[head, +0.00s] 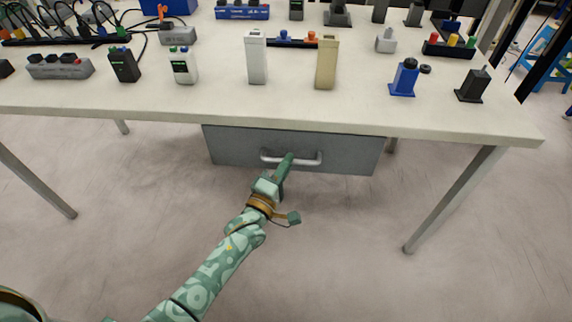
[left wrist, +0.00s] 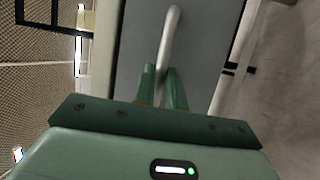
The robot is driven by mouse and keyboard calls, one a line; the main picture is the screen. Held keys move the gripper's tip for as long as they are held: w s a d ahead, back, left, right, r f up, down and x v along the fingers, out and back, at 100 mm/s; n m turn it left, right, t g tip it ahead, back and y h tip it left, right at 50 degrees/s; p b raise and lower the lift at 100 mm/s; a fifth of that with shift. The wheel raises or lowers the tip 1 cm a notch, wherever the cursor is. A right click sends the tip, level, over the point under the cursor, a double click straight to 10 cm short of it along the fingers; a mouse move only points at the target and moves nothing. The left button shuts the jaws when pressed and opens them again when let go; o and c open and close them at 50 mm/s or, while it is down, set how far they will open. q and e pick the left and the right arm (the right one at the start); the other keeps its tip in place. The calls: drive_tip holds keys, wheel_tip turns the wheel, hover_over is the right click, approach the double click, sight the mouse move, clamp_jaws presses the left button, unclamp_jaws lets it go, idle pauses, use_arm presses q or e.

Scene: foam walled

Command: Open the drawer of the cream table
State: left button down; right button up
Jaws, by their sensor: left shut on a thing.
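The cream table (head: 200,107) stands in front of me in the head view. Under its top hangs a grey drawer (head: 235,145), its front seemingly flush below the table edge. A silver bar handle (head: 308,161) runs across the drawer front. My left gripper (head: 287,160) reaches up to the handle and is shut on it near its middle. In the left wrist view the two green fingers (left wrist: 162,88) close around the handle (left wrist: 171,35), and the grey drawer front (left wrist: 140,45) is close behind. The fingers hide part of the handle. My right gripper is not in view.
Several small devices stand on the tabletop, including a white box (head: 256,60), a tan box (head: 327,63) and a blue block (head: 404,78). Table legs (head: 455,200) stand at both sides. The floor (head: 340,250) before the drawer looks clear.

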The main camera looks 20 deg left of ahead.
use_arm(q)
drive_tip(key=s+d+p, duration=0.3)
drive_tip(key=s+p, duration=0.1)
drive_tip(key=s, duration=0.9)
drive_tip(key=s+d+p, duration=0.4)
drive_tip(key=s, duration=0.8)
drive_tip(key=shift+s+d+p, duration=0.15)
drive_tip(key=shift+s+p, duration=0.2)
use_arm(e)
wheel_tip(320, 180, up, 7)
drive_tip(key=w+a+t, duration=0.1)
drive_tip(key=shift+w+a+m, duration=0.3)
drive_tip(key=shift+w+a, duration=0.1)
use_arm(q)
drive_tip(key=c, duration=1.5)
unclamp_jaws()
drive_tip(key=shift+o, duration=0.2)
